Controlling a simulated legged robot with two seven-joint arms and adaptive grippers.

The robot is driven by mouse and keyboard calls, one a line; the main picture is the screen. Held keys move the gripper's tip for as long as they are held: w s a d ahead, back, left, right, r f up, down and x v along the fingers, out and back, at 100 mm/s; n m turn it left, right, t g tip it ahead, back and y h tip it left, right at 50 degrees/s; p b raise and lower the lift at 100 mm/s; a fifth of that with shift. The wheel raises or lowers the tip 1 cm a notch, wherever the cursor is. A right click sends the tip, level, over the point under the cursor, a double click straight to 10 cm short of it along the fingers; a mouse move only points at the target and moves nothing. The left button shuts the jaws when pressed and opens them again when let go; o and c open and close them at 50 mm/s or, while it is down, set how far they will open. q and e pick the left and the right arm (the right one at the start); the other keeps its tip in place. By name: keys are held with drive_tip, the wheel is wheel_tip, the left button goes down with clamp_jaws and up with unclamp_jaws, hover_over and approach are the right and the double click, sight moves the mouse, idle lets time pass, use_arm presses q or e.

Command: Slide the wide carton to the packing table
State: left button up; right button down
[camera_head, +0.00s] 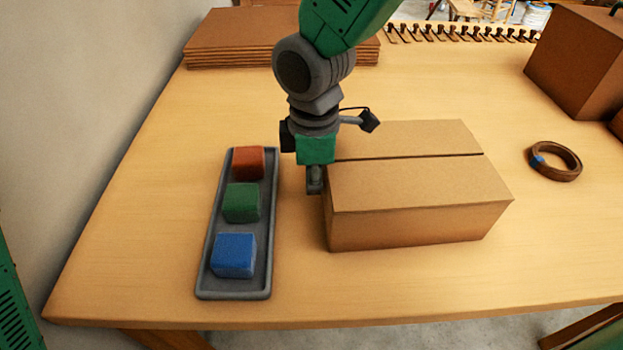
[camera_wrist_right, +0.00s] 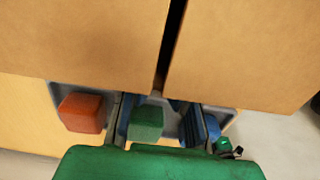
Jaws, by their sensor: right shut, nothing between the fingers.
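A wide brown carton (camera_head: 422,186) with a dark seam across its top lies closed and flat on the wooden table (camera_head: 330,288). My right gripper (camera_head: 315,186) points down between the carton's left side and a grey tray. It is shut and empty. It is very close to the carton's left side; I cannot tell if they touch. In the right wrist view the carton (camera_wrist_right: 75,45) fills the upper part, with its seam in the middle. My left gripper is not in view.
The narrow grey tray (camera_head: 205,270) left of the gripper holds a red block (camera_head: 248,163), a green block (camera_head: 242,203) and a blue block (camera_head: 234,255). A tape roll (camera_head: 555,162) and a tall brown box (camera_head: 575,60) stand right. Flat cardboard (camera_head: 235,38) is stacked behind.

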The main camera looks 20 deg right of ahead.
sight(416, 178)
drive_tip(key=shift+s+d+r+p, duration=0.15)
drive_tip(key=shift+d+p, duration=0.15)
drive_tip(key=shift+p, duration=0.15)
drive_tip(key=s+d+p, duration=0.1)
drive_tip(key=d+p, duration=0.1)
drive_tip(key=d, duration=0.3)
drive_tip(key=s+d+p, duration=0.1)
drive_tip(key=d+p, duration=0.2)
drive_tip(key=d, duration=0.2)
drive_tip(key=s+d+p, duration=0.1)
drive_tip(key=d+p, duration=0.1)
drive_tip(key=d, duration=0.3)
drive_tip(key=shift+s+d, duration=0.35)
drive_tip(key=shift+s, duration=0.05)
drive_tip(key=shift+s+d+p, duration=0.1)
drive_tip(key=shift+d+p, duration=0.2)
drive_tip(key=shift+a+f, duration=0.1)
drive_tip(key=shift+f, duration=0.1)
drive_tip(key=shift+a, duration=0.1)
drive_tip(key=shift+r, duration=0.1)
